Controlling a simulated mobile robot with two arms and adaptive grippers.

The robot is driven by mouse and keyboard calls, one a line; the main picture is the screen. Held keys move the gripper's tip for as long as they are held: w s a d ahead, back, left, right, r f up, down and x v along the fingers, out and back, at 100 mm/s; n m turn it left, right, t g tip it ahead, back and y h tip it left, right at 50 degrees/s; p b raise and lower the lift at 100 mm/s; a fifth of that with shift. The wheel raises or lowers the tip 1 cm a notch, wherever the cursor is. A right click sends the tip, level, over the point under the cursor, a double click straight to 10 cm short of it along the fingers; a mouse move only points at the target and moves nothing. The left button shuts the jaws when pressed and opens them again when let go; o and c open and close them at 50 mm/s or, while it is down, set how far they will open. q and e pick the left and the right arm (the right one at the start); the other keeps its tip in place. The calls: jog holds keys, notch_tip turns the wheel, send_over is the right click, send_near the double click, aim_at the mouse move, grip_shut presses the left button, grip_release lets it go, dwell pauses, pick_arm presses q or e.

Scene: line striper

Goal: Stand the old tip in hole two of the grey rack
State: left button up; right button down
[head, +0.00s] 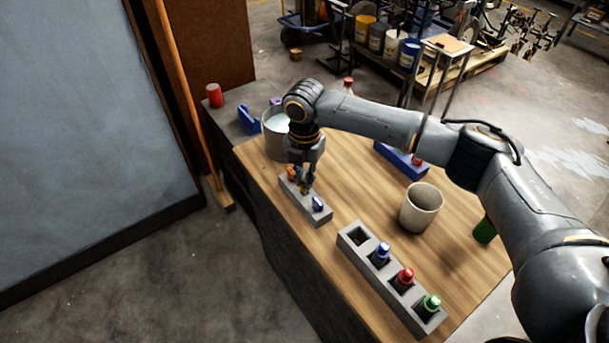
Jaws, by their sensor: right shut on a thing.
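My right gripper (304,187) points down over the small grey rack (302,206) near the table's left edge. It is shut on a small tip that the fingers mostly hide, so its colour and whether it stands inside a hole cannot be told. An orange tip (292,174) shows at the rack's far end, close beside the fingers. A blue tip (318,204) stands at the rack's near end. The rack's middle is partly covered by the gripper. My left gripper is not in view.
A longer grey holder (350,239) stands nearer, with blue (381,252), red (404,277) and green (431,302) bottles and one empty square hole. A beige pot (421,207) stands to the right. A grey bucket (277,143) stands behind the gripper. Bare wood lies between.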

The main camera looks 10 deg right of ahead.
jog(key=shift+f, duration=0.7)
jog(key=c, duration=1.4)
grip_release()
jog(key=shift+o, duration=0.6)
jog(key=shift+o, duration=1.2)
jog(key=shift+r, duration=0.1)
notch_tip(320, 180, up, 7)
jog(key=p, duration=0.7)
jog(key=shift+s, duration=0.1)
